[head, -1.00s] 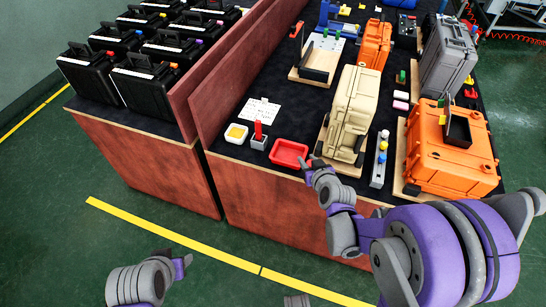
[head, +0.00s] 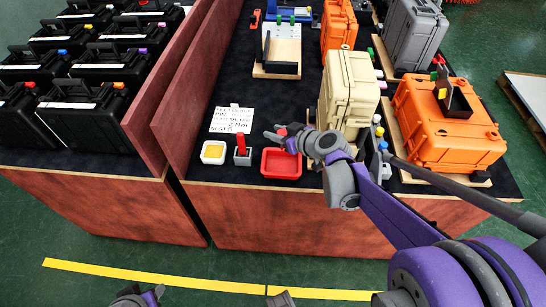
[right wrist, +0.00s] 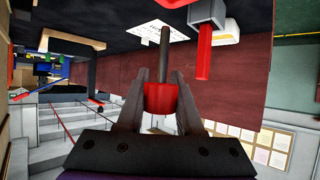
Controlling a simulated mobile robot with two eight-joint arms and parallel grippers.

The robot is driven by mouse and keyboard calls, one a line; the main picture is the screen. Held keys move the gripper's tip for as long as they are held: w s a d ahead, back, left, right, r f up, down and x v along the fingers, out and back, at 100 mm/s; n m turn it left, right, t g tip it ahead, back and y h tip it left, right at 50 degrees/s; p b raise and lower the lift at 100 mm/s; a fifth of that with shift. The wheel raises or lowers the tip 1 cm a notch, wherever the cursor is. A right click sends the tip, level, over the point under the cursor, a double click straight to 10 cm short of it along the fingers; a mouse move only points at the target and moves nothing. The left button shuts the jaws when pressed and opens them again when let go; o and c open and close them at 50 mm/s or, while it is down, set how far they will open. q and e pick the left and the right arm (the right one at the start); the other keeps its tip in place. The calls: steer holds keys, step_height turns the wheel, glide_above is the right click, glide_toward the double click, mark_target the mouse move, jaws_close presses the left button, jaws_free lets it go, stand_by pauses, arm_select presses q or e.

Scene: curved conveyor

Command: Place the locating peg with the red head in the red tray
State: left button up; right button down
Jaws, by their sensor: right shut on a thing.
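The red tray (head: 281,170) lies at the near edge of the table and its edge shows in the right wrist view (right wrist: 176,3). My right gripper (head: 273,138) is over the tray's far side in the head view. In the right wrist view its fingers (right wrist: 158,100) are shut on a peg with a red head (right wrist: 160,97) and a dark metal shaft. Another red piece (head: 241,140) stands upright in a grey block (head: 243,159) left of the tray. My left gripper (head: 153,294) is partly cut off at the bottom of the head view; its opening is unclear.
A white tray with a yellow inside (head: 213,153) is left of the grey block. A written sheet (head: 232,120) lies behind them. A beige case (head: 349,90) and an orange case (head: 443,115) stand to the right. Low wooden walls (head: 190,75) divide off the black cases.

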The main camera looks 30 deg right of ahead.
step_height(320, 180, down, 5)
steer(key=shift+s+d+r+b, duration=0.1)
steer(key=shift+s+r+b, duration=0.05)
steer(key=shift+b, duration=0.45)
step_height(320, 180, down, 4)
steer(key=shift+f+b, duration=0.1)
steer(key=shift+b, duration=0.55)
steer(key=c, duration=1)
jaws_free()
steer(key=o, duration=0.4)
steer(key=shift+o, duration=0.2)
